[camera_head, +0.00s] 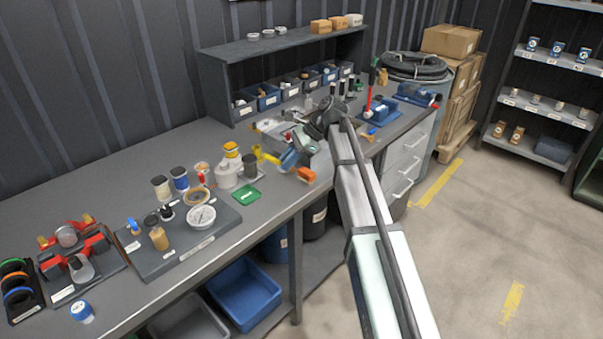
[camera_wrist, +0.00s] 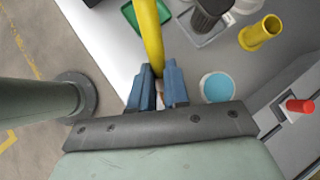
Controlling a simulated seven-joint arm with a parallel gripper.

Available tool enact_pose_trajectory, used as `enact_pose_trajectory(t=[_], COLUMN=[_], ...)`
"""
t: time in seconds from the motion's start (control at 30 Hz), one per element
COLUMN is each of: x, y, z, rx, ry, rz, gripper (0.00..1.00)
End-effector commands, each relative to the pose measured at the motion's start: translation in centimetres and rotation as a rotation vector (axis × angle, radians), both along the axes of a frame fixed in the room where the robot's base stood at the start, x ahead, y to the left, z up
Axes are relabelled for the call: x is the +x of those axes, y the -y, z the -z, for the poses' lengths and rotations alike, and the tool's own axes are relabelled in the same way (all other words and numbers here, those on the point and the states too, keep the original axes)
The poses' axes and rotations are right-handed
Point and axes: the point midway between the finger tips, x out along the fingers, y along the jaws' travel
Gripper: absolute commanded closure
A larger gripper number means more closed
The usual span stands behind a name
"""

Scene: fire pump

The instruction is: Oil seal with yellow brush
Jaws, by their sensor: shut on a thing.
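My gripper (camera_wrist: 158,78), with blue fingers, is shut on a yellow curved rod (camera_wrist: 148,32) in the wrist view. The rod looks like the yellow brush's handle; its far end runs out of the picture at the top. In the head view my gripper (camera_head: 290,158) is low over the front part of the bench, right of the green tray (camera_head: 245,196), and a yellow piece (camera_head: 268,157) shows at its left. I cannot tell the oil seal for certain; a tan ring (camera_head: 196,196) lies on the dark board at the left.
A white bottle with a yellow top (camera_head: 228,170) stands behind the green tray. An orange block (camera_head: 306,175) is near the front edge.

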Motion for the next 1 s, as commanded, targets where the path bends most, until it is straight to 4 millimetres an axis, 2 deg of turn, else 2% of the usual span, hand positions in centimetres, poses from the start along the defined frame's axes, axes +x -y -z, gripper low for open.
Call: enact_pose_trajectory(t=[0.03, 0.17, 0.3, 0.5, 0.6, 0.8, 1.0], x=[1.5, 4.3, 7.4, 10.8, 11.8, 12.8, 12.8], y=[-1.1, -4.2, -8.2, -13.4, -15.3, -17.3, -17.7], z=[-0.7, -2.6, -5.0, -8.1, -9.3, -10.6, -10.5], rx=[0.017, 0.067, 0.130, 0.205, 0.231, 0.259, 0.265], ry=[0.000, -0.005, -0.015, -0.033, -0.041, -0.051, -0.053], rz=[-0.016, -0.066, -0.131, -0.212, -0.242, -0.276, -0.282], gripper=[1.00, 1.00, 1.00, 1.00, 1.00, 1.00, 1.00])
